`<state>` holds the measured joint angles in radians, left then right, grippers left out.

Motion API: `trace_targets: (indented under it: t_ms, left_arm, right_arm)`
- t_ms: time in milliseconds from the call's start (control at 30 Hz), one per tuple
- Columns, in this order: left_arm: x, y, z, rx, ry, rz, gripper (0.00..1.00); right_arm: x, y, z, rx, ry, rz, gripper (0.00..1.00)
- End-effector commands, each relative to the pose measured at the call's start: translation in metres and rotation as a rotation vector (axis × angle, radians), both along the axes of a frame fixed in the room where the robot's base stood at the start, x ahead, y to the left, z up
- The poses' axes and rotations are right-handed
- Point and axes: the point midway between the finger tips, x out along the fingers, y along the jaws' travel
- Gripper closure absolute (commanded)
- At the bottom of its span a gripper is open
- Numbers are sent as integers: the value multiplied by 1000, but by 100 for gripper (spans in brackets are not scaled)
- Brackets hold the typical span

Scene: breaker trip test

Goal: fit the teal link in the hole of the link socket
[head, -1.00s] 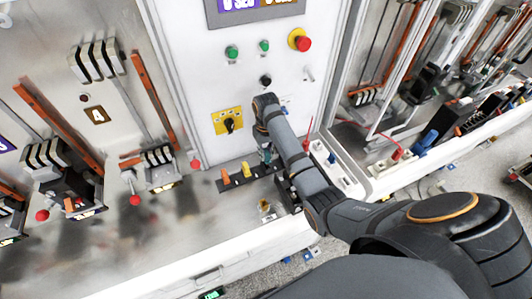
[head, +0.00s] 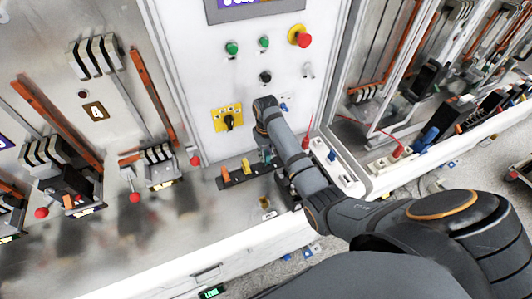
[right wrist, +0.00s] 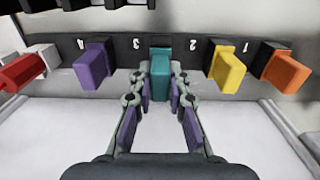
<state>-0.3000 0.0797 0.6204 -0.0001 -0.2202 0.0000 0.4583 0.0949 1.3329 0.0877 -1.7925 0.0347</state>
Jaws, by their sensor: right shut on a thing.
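In the head view my right gripper (head: 268,158) is at the strip (head: 236,180) low on the white panel, mostly covered by my arm. I cannot tell which part is the link socket. My left gripper is not in view.
A purple link (right wrist: 93,67) is left of the teal one; a yellow link (right wrist: 230,72) and an orange link (right wrist: 285,72) are right. A red part (right wrist: 22,73) is at the far left.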

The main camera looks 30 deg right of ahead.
Motion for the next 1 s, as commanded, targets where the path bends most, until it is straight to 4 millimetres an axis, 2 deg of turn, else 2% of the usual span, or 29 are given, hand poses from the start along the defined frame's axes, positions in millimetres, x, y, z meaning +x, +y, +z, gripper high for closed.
trace_targets:
  t_ms: [567,600,767,1000]
  left_arm:
    - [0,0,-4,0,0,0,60]
    - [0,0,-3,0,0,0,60]
    - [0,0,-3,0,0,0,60]
    - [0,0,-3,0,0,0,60]
  right_arm:
    - [0,0,-15,0,0,0,100]
    - [0,0,-15,0,-1,0,81]
    - [0,0,-14,0,-1,0,59]
    - [0,0,-14,0,-1,0,57]
